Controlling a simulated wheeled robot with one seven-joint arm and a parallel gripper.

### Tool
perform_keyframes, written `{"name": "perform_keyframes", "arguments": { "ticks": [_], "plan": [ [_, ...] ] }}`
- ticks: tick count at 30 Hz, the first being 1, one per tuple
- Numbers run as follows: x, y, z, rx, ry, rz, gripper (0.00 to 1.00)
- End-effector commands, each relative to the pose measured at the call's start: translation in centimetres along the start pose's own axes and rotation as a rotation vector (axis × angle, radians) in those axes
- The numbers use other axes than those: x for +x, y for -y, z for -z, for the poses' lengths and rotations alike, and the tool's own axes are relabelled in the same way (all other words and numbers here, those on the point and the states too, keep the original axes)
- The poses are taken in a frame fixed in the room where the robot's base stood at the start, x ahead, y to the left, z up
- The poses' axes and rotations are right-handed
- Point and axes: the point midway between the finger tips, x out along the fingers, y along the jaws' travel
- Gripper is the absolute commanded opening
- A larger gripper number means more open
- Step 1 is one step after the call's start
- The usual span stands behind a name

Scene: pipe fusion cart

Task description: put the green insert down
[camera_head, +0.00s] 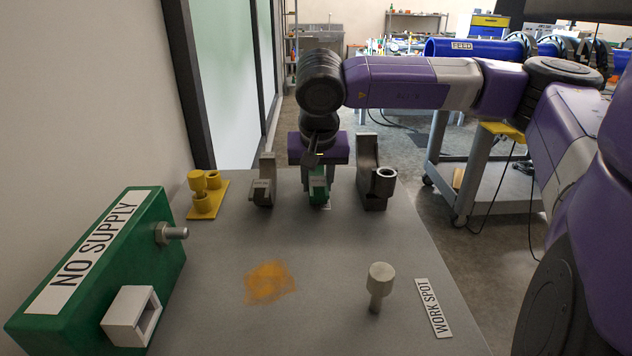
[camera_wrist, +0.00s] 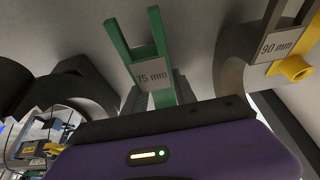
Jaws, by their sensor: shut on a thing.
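The green insert (camera_head: 318,187) is between my gripper's jaws, upright and low at the far part of the grey table. My gripper (camera_head: 318,172) points down and is shut on it. In the wrist view the green insert (camera_wrist: 158,50) shows two prongs and a label ending in "5 mm". My gripper (camera_wrist: 160,97) shows there below the label, its fingers partly hidden by the insert. I cannot tell whether the insert's lower end touches the table.
A grey insert (camera_head: 262,186), labelled 90 mm in the wrist view (camera_wrist: 284,42), stands just left. A taller grey piece (camera_head: 366,170) with a tube stands right. A yellow block (camera_head: 207,195), green NO SUPPLY box (camera_head: 165,205) and pale knob (camera_head: 380,285) share the table. Its middle is mostly clear.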

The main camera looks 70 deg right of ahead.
Motion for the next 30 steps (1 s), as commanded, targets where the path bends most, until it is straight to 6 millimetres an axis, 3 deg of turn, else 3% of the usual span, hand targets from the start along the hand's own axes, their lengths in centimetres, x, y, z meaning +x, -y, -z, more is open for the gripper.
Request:
{"name": "perform_keyframes", "arguments": {
  "ticks": [1, 3, 4, 17, 30],
  "plan": [
    [0.1, 0.0, 0.0, 0.000, 0.000, 0.000, 0.39],
    [0.0, 0.0, 0.0, 0.000, 0.000, 0.000, 0.52],
    [0.0, 0.0, 0.0, 0.000, 0.000, 0.000, 0.54],
    [-0.6, 0.0, 0.2, 0.000, 0.000, 0.000, 0.54],
    [-9.1, 0.0, 0.2, 0.001, -0.003, -0.001, 0.54]
  ]
}}
